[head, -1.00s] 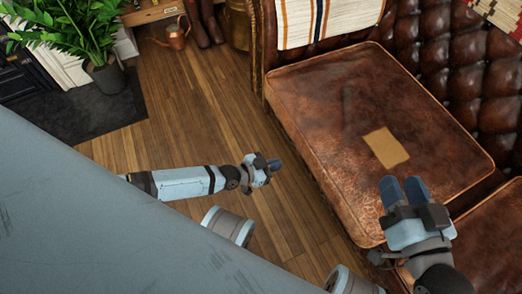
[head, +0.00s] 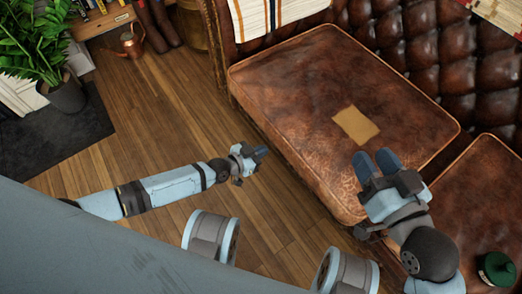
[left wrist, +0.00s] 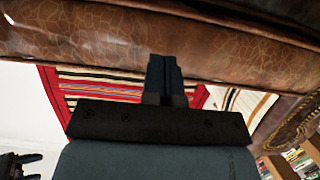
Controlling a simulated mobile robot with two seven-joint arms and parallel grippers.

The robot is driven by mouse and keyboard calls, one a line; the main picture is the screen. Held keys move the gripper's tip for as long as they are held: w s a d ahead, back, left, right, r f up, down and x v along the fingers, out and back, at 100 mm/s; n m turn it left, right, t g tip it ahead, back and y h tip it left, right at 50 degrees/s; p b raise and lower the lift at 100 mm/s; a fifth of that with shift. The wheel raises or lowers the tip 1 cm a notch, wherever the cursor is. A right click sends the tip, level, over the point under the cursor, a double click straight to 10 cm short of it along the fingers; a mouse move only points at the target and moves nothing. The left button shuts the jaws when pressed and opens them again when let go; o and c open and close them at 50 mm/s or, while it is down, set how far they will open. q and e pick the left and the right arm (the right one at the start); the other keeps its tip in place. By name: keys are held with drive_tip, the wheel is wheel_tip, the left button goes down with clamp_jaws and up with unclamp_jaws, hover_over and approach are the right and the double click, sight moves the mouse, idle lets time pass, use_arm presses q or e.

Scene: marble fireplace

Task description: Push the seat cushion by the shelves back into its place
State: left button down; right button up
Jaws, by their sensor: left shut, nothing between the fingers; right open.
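The seat cushion (head: 300,95) is brown worn leather with piped edges and a tan patch (head: 356,124) on top. It juts out in front of the cushion to its right. My left gripper (head: 260,154) is shut and empty, low at the cushion's front side; I cannot tell if it touches. In the left wrist view its closed fingers (left wrist: 165,75) point at the cushion's leather side (left wrist: 100,45), which fills the upper part. My right gripper (head: 376,163) is open and empty, over or just at the cushion's front right edge; contact is unclear.
The tufted sofa back (head: 400,45) rises behind the cushion. A second seat cushion (head: 475,205) carries a green-topped object (head: 497,268). Shelves (head: 100,20), a copper watering can (head: 130,42) and a potted plant (head: 62,95) are at upper left. The wooden floor (head: 165,120) in front is clear.

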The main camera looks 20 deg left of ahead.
sight(277, 143)
use_arm(q)
drive_tip(key=shift+w+d+b, duration=0.3)
drive_tip(key=shift+w+d, duration=0.85)
drive_tip(key=shift+w, duration=0.3)
drive_tip(key=shift+s, duration=0.1)
drive_tip(key=shift+s+a+p, duration=0.5)
drive_tip(key=shift+s+a, duration=0.45)
drive_tip(key=shift+s, duration=0.15)
drive_tip(key=shift+s+a, duration=0.15)
drive_tip(key=shift+s, duration=0.05)
